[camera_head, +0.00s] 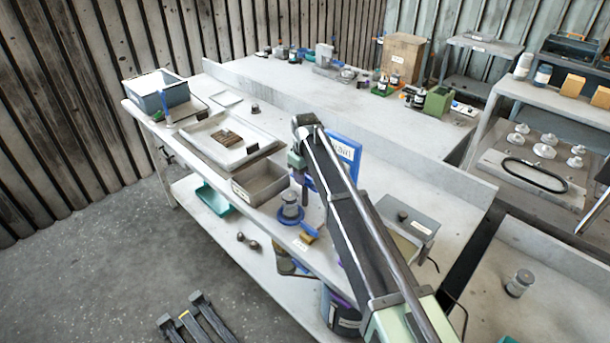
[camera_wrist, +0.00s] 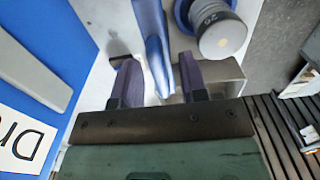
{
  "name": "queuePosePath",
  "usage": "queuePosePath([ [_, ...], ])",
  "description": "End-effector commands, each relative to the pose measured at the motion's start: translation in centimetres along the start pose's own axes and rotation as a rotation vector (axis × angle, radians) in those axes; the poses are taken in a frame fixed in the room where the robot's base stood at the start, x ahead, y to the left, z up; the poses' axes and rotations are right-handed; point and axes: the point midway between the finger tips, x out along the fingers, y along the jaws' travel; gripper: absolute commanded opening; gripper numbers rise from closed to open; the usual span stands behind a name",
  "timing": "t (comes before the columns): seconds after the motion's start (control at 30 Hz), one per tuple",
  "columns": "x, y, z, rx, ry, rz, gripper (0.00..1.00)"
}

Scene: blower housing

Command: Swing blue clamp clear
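The blue clamp (camera_wrist: 152,35) shows in the wrist view as a smooth blue bar reaching down between my two fingers. My gripper (camera_wrist: 160,75) is open, one dark purple finger on each side of the bar, with narrow gaps that suggest it is not squeezed. Contact cannot be told for certain. A grey cylinder (camera_wrist: 222,32) in a blue ring stands to the right of the bar; in the head view this cylinder (camera_head: 290,204) stands at the bench's front edge. My gripper (camera_head: 301,178) is just above it there, and my arm hides part of the area.
A blue sign (camera_head: 343,152) stands close behind my gripper; the sign (camera_wrist: 60,70) fills the wrist view's left. A grey open bin (camera_head: 260,182) lies left of the cylinder, beside a white tray (camera_head: 232,140). A grey box (camera_head: 408,220) stands to the right.

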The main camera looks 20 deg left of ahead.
Motion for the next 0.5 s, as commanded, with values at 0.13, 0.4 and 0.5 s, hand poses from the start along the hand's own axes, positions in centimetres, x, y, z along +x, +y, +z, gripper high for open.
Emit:
queuePosePath([
  [0.13,-0.8,0.0,0.0,0.0,0.0,0.0,0.39],
  [0.4,-6.8,0.0,0.0,0.0,0.0,0.0,0.39],
  [0.5,-9.2,0.0,0.0,0.0,0.0,0.0,0.39],
])
